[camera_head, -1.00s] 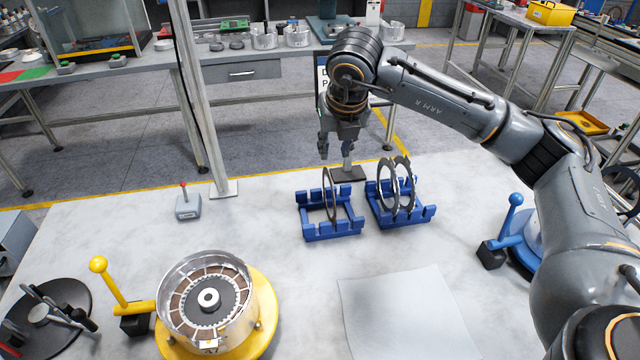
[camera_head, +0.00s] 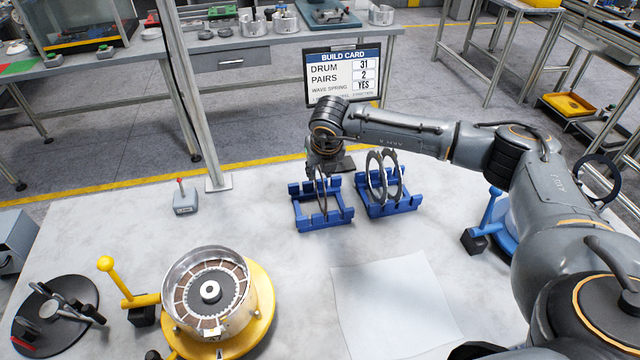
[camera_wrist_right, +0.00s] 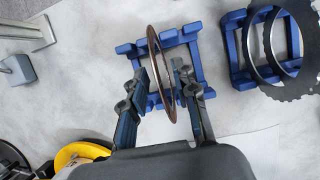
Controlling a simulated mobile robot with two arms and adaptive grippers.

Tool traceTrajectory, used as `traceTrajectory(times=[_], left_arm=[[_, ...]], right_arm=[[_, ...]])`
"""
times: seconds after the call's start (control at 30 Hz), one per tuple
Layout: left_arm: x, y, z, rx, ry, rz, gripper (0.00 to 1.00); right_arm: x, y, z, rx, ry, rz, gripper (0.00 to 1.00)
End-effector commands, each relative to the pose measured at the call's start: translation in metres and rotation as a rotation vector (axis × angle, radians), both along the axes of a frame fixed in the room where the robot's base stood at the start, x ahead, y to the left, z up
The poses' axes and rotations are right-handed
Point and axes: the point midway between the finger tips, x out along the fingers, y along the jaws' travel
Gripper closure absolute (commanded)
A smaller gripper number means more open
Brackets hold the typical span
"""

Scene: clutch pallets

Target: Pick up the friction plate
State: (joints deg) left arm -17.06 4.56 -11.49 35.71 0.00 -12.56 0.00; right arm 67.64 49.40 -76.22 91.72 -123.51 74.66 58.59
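The friction plate (camera_head: 323,204) is a thin ring with a brownish face, standing on edge in the left blue rack (camera_head: 334,223). In the right wrist view the plate (camera_wrist_right: 153,45) shows nearly edge-on between the fingers of my right gripper (camera_wrist_right: 161,79). The gripper is open, one finger on each side of the ring, with a visible gap at the left finger; whether the right finger touches is unclear. In the head view my right gripper (camera_head: 321,172) is over the rack and hides the plate's upper part. My left gripper is not in view.
A second blue rack (camera_head: 398,208) holds two upright dark rings (camera_head: 376,178) close by on the right. A silver drum (camera_head: 247,305) on a yellow base stands front left. A blue-handled fixture (camera_head: 487,212) is at right. A pale sheet (camera_head: 390,300) lies in front.

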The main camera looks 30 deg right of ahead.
Motion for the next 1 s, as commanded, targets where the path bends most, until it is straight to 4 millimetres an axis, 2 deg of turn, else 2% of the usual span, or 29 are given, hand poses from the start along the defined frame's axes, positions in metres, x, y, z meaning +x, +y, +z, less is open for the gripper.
traceTrajectory(times=[0.2,0.33,0.37,0.83,1.0], left_arm=[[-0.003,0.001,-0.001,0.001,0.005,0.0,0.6],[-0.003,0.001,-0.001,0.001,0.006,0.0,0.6],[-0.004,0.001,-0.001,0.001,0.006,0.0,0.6],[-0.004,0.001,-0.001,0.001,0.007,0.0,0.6],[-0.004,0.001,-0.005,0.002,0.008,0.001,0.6]], right_arm=[[0.0,0.0,-0.001,0.0,-0.001,0.0,0.71],[0.0,0.0,-0.001,0.0,-0.001,0.0,0.97],[0.0,0.0,-0.001,0.0,-0.001,0.0,1.0],[0.001,0.0,0.0,0.001,-0.002,-0.001,1.0],[0.002,0.0,0.009,0.001,-0.005,-0.001,1.0]])
